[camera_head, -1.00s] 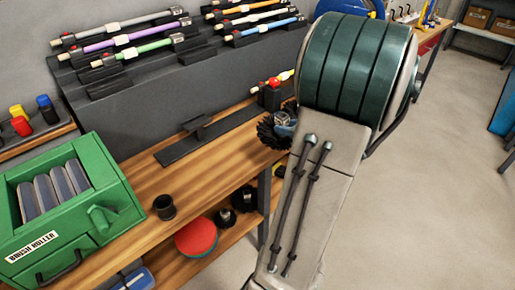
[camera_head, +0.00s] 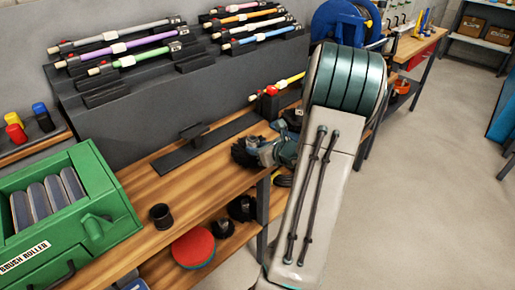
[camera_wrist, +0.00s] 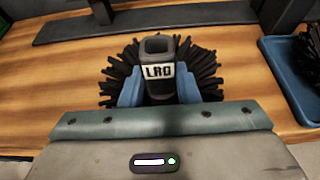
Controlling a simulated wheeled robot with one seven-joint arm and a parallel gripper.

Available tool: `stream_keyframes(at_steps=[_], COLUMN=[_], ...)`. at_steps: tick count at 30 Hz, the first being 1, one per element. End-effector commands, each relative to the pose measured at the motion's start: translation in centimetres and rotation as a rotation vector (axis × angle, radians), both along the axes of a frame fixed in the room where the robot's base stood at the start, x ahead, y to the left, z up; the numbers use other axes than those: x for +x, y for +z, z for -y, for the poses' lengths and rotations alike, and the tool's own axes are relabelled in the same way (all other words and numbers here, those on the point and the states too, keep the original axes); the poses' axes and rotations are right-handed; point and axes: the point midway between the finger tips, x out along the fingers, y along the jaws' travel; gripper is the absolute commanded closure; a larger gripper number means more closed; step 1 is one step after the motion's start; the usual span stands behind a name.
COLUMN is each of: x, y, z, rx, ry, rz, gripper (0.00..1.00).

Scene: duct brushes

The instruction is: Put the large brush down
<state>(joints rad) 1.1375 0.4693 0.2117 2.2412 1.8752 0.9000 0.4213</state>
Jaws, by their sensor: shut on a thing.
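The large brush is a round black bristle brush with a dark hub and a white tag that seems to read "LRD" (camera_wrist: 160,72). My gripper (camera_wrist: 160,90) is shut on its hub, with one blue finger on each side. In the head view the large brush (camera_head: 243,152) is at the wooden bench's (camera_head: 210,165) right front part, partly hidden by my gripper (camera_head: 268,150). The hub points up in the wrist view. Whether the bristles touch the wood or hang just above it, I cannot tell.
A dark flat base with a post (camera_head: 195,135) lies behind the brush. A black cup (camera_head: 161,216) and green brush roller box (camera_head: 60,215) are to the left. A blue tray (camera_wrist: 272,62) with black bristles is at right in the wrist view. Bare wood lies left of the brush.

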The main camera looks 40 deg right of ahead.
Motion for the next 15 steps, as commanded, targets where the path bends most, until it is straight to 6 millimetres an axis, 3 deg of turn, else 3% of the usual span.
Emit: stream_keyframes(at_steps=[8, 9, 11, 15], x=[0.01, -0.01, -0.01, -0.01], y=[-0.35, -0.36, -0.23, -0.22], z=[0.01, 0.01, 0.01, 0.01], rx=[-0.001, -0.001, -0.001, -0.001], ry=[0.0, 0.0, 0.0, 0.0], rz=[0.001, 0.0, 0.0, 0.0], gripper=[1.0, 0.68, 0.52, 0.49])
